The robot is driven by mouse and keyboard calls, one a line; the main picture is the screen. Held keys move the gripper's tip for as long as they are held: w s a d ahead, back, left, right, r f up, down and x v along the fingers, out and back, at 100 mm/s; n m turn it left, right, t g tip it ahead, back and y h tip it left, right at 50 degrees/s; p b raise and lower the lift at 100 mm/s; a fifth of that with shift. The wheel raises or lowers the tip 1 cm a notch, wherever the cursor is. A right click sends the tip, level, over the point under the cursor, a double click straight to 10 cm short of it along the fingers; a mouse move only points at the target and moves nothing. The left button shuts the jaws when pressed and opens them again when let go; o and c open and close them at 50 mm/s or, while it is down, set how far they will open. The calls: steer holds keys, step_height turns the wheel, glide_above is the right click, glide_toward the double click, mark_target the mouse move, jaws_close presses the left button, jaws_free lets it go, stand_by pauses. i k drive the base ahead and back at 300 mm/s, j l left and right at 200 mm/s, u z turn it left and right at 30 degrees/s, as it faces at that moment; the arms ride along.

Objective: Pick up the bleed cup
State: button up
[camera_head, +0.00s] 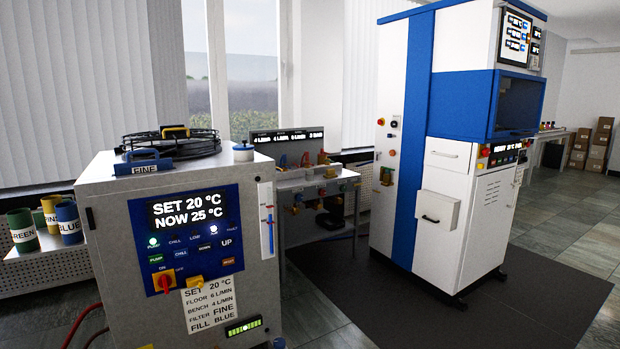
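I cannot make out a bleed cup for certain. A small dark object (330,220) sits on the lower shelf of the bench behind the chiller, but it is too small to identify. Three labelled canisters stand at the left: a green one (22,231), a yellow one (50,213) marked FINE and a blue one (69,222). My gripper is not in view.
A white chiller (105,258) reading SET 20 °C, NOW 25 °C fills the near left. A bench (341,180) with valves stands behind it. A tall blue and white press (417,130) stands on a dark mat (545,290).

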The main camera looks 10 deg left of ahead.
mark_target(309, 173)
steer(key=u, duration=0.2)
steer(key=i, duration=3.65)
steer(key=i+u, duration=0.2)
steer(key=i, duration=0.35)
steer(key=i+l+u, duration=0.2)
steer(key=i, duration=0.3)
steer(key=i+l+u, duration=0.2)
steer(key=i, duration=0.35)
steer(key=i+j, duration=0.1)
steer(key=i, duration=0.4)
